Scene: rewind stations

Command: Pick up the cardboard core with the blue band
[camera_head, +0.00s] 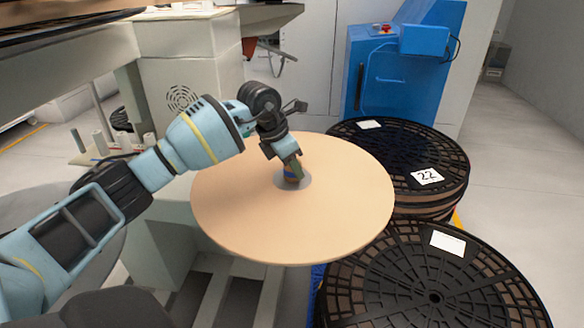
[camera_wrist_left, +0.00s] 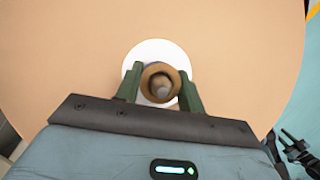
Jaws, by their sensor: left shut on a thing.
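The cardboard core with the blue band (camera_head: 291,175) stands at the middle of a round tan table (camera_head: 240,215), over a pale disc (camera_head: 306,183). My left gripper (camera_head: 293,165) reaches down onto it from above and is shut on it. In the left wrist view the core (camera_wrist_left: 160,70) shows end-on as a brown ring with a dark hollow, between the two green fingers of my left gripper (camera_wrist_left: 160,92). A bit of blue shows at its side. Whether the core touches the disc, I cannot tell.
Black reels (camera_head: 430,285) stand close at the right, with another stack (camera_head: 400,150) behind marked 22. A blue machine (camera_head: 400,80) stands at the back. A grey machine (camera_head: 185,75) is behind my left arm. The tan top around the core is clear.

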